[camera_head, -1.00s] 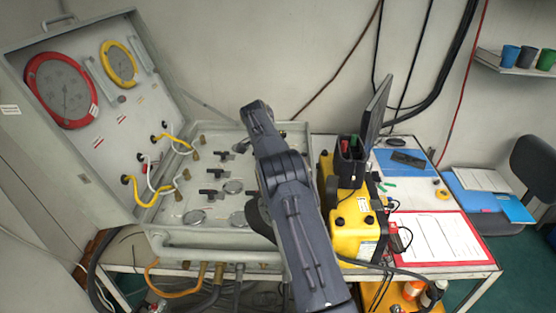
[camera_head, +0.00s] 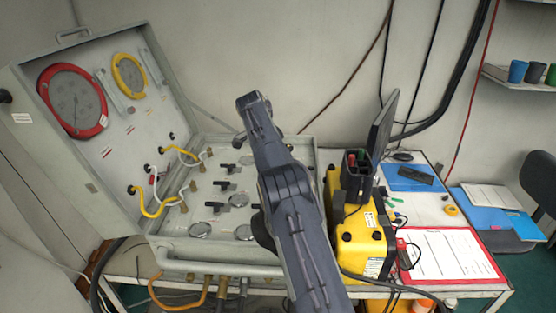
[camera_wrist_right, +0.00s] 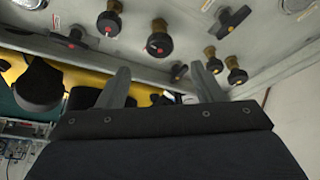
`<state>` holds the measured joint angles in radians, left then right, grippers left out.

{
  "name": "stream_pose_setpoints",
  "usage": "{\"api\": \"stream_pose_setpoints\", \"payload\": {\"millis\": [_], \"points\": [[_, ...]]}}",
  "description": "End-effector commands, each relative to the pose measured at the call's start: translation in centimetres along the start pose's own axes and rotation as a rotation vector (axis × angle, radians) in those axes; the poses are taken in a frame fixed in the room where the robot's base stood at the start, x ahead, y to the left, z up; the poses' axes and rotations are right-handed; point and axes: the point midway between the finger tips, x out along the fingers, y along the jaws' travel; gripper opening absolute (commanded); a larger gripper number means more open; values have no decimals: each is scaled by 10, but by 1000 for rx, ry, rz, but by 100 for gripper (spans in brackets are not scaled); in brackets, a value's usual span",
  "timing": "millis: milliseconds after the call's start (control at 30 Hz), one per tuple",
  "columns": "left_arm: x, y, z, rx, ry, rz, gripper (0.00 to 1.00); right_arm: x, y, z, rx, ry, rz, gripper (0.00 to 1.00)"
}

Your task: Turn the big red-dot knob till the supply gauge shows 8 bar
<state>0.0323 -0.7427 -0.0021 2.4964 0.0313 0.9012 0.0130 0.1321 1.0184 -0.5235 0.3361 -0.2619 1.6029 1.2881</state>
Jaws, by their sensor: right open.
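The open grey panel case (camera_head: 222,267) has a red-ringed gauge (camera_head: 72,100) and a yellow-ringed gauge (camera_head: 129,76) in its lid. Their needles are too small to read, and I cannot tell which is the supply gauge. In the right wrist view, several black knobs on brass stems show. I cannot tell which is the big one. My right gripper (camera_wrist_right: 164,84) is open and empty, apart from the knobs. My arm hides it in the head view.
My right arm covers the panel's right part. A yellow box (camera_head: 362,240) with a black holder (camera_head: 356,175) stands right of the case. A red-edged sheet (camera_head: 442,255) and blue folder (camera_head: 412,178) lie on the table. Yellow hoses (camera_head: 150,207) join lid and panel.

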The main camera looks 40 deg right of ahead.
Motion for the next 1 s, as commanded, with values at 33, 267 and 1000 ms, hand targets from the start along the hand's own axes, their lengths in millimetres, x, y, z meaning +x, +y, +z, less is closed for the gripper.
{"api": "stream_pose_setpoints", "payload": {"millis": [33, 267, 1000], "points": [[0, 0, 0, 0, 0, 0, 36, 0, 0, 0, 0, 0, 0, 60], [9, -4, 4, 0, 0, 0, 36, 14, 6, -10, -163, -60, -36, 60], [48, -22, 24, 0, 0, 0, 36, 18, 37, -34, -1451, -3, -602, 60]]}}
